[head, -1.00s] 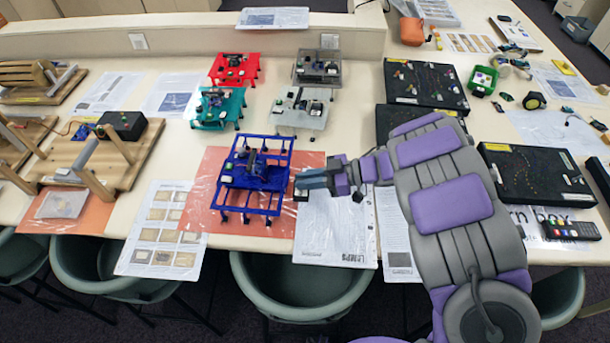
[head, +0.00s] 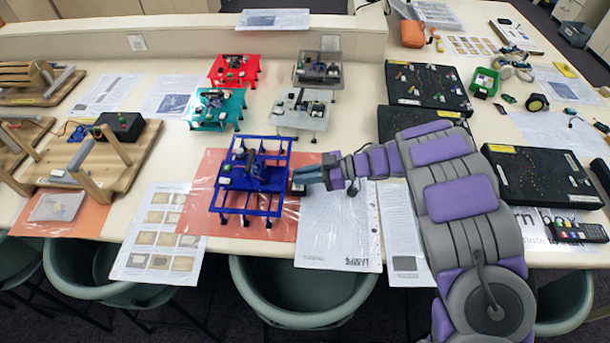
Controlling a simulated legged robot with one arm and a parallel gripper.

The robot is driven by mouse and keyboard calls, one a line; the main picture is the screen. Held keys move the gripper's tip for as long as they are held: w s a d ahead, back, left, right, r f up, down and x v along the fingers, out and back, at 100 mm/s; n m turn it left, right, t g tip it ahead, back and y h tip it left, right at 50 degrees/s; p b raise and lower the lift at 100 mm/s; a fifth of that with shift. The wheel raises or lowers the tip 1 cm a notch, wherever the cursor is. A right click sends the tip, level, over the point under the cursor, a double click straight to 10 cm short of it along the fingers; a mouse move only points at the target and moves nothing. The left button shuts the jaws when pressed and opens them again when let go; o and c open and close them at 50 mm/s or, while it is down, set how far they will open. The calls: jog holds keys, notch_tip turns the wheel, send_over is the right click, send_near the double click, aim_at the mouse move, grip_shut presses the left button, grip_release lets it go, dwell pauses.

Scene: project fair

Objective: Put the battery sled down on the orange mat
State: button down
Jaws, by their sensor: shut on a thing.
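My gripper (head: 300,175) reaches in from the right with its grey-blue fingers shut. A small dark block with a pale part, which I take as the battery sled (head: 297,188), shows at the fingertips, partly hidden by them. The orange mat (head: 199,190) lies in the middle of the near table under clear plastic. The sled is over or at the mat's right side; I cannot tell if it touches the mat. A blue open frame (head: 249,179) with electronics stands on the mat, just left of the fingertips.
Red (head: 234,70), teal (head: 213,107) and grey (head: 303,112) framed devices stand behind the mat. Wooden rigs (head: 92,160) are at the left. Black boxes (head: 540,176) are at the right. Printed sheets (head: 338,228) flank the mat. Chairs line the front edge.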

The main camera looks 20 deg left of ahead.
jog(key=shift+a+f, duration=0.4)
jog(key=shift+f, duration=0.05)
jog(key=shift+s+d+f, duration=0.1)
jog(key=shift+d+f, duration=0.05)
jog(key=shift+d, duration=0.3)
jog(key=c, duration=1.1)
grip_release()
jog(key=shift+f, duration=0.1)
jog(key=shift+a+r, duration=0.1)
jog(key=shift+r, duration=0.2)
jog(key=p+v, duration=0.3)
jog(key=v, duration=0.9)
jog(key=shift+r, duration=0.4)
jog(key=shift+a, duration=0.1)
